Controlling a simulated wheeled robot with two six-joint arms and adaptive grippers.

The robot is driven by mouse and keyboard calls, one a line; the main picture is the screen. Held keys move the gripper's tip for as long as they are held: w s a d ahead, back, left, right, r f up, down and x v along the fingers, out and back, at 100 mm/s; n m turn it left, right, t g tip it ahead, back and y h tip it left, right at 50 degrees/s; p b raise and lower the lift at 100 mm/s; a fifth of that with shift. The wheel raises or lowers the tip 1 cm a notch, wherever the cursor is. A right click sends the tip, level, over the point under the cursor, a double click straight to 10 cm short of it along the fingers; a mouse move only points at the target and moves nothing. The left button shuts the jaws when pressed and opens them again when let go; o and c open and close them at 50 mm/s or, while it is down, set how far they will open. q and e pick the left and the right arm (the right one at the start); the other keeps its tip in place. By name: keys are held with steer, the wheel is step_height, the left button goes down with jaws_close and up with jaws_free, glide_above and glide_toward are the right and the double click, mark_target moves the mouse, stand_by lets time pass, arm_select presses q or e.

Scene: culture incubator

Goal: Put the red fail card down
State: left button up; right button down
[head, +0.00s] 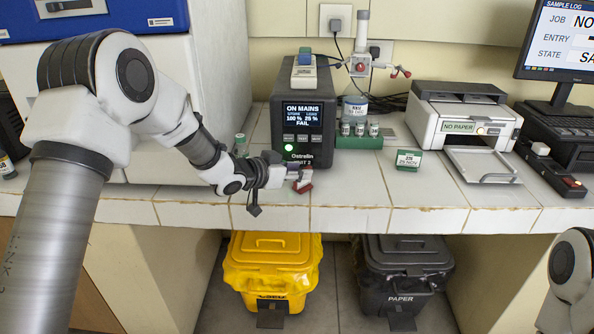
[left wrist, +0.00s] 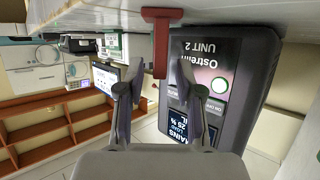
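The red fail card (head: 304,187) is a small red piece at the counter's front, just beyond my left gripper (head: 292,179). In the left wrist view, which is upside down, the red card (left wrist: 160,45) has a wide foot against the counter surface and a narrow stem. My left gripper (left wrist: 156,68) has its fingers apart, with the stem in line with the gap. I cannot tell whether a finger touches it. The card's writing is not visible. My right gripper is out of view; only part of my right arm shows at the lower right.
The dark Ostrelin unit (head: 303,120) reads "ON MAINS" and "FAIL" right behind the gripper. Yellow (head: 270,270) and black (head: 402,270) bins are below.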

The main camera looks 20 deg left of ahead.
arm_select(q)
steer(key=shift+r, duration=0.15)
steer(key=v, duration=1.2)
steer(key=s+d+f+n+g+y, duration=0.15)
steer(key=s+f, duration=0.25)
steer(key=f, duration=0.4)
steer(key=s+d+f+n+g+y, duration=0.15)
steer(key=s+f, duration=0.25)
steer(key=f, duration=0.5)
steer(key=s+d+f+n+g, duration=0.1)
steer(key=s+f+g, duration=0.2)
steer(key=s+f, duration=0.35)
steer(key=s+f+n+g+y, duration=0.1)
steer(key=s+f+g, duration=0.2)
steer(key=s+f, duration=0.4)
steer(key=s+a+f+n+g+y, duration=0.1)
steer(key=s+f+g+y, duration=0.1)
steer(key=s+f, duration=0.6)
steer(key=s, duration=0.6)
steer(key=shift+a+g+y, duration=0.3)
steer(key=shift+a+g, duration=0.05)
steer(key=shift+g, duration=0.05)
